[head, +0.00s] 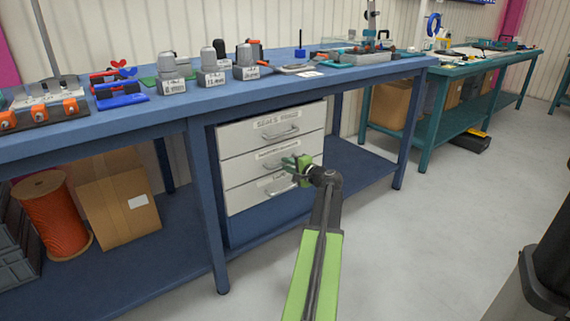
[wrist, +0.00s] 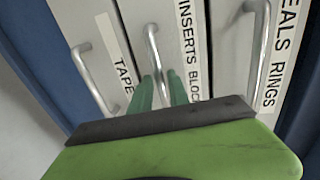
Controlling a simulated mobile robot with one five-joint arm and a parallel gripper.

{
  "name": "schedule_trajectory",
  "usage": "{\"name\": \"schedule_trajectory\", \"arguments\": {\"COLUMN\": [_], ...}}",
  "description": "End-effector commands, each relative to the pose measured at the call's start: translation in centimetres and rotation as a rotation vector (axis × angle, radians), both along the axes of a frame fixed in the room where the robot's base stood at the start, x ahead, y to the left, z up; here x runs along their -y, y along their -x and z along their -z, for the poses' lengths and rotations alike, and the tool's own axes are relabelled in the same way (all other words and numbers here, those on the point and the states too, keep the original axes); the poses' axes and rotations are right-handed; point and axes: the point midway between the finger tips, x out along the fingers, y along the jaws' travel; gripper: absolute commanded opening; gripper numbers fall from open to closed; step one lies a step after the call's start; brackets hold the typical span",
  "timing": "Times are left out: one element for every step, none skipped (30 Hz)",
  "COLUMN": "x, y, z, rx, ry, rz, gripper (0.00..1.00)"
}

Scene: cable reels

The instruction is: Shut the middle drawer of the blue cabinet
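The blue cabinet (head: 262,222) stands under the blue workbench and has three pale grey drawers with metal handles. The middle drawer (head: 245,168) is partly hidden by my gripper (head: 296,171) in the head view. In the wrist view the middle drawer (wrist: 168,14) is labelled "INSERTS BLOCKS", between the "TAPE" drawer (wrist: 90,25) and the "SEALS RINGS" drawer (wrist: 232,50). My gripper (wrist: 160,82) has two green fingers slightly apart at the lower end of the middle handle (wrist: 152,42). Whether they touch it is unclear. The middle drawer looks nearly level with the others; any small gap cannot be told.
The workbench top (head: 205,98) overhangs the cabinet, with a blue leg (head: 208,200) to its left. A cardboard box (head: 118,205) and an orange cable reel (head: 52,212) stand on the lower shelf.

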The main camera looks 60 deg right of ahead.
Motion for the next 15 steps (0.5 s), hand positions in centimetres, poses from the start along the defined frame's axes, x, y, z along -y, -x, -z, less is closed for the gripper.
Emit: {"name": "schedule_trajectory", "arguments": {"x": [-0.8,-1.1,-1.6,-2.0,-2.3,-2.7,-3.1,-3.4,-3.8,-4.1,-4.4,-4.7,-4.9,-5.2,-5.4], "y": [1.3,2.1,3.2,4.0,4.8,5.8,6.6,7.4,8.3,9.1,9.7,10.6,11.2,11.6,12.2], "z": [-0.6,-0.7,-1.0,-1.2,-1.3,-1.6,-1.7,-1.9,-2.1,-2.3,-2.4,-2.5,-2.6,-2.7,-2.8], "rx": [0.000,0.000,0.000,0.000,0.000,0.001,0.001,0.001,0.001,0.001,0.000,0.000,0.000,0.000,0.000], "ry": [0.001,0.001,0.000,0.001,0.001,0.001,0.001,0.000,0.000,0.001,0.000,0.001,0.001,0.001,0.001], "rz": [0.003,0.003,0.002,0.003,0.003,0.002,0.002,0.002,0.001,0.001,0.000,0.000,0.000,-0.001,-0.001], "gripper": [0.22,0.22,0.22,0.22,0.22,0.22,0.22,0.22,0.22,0.22,0.22,0.22,0.22,0.22,0.22]}}
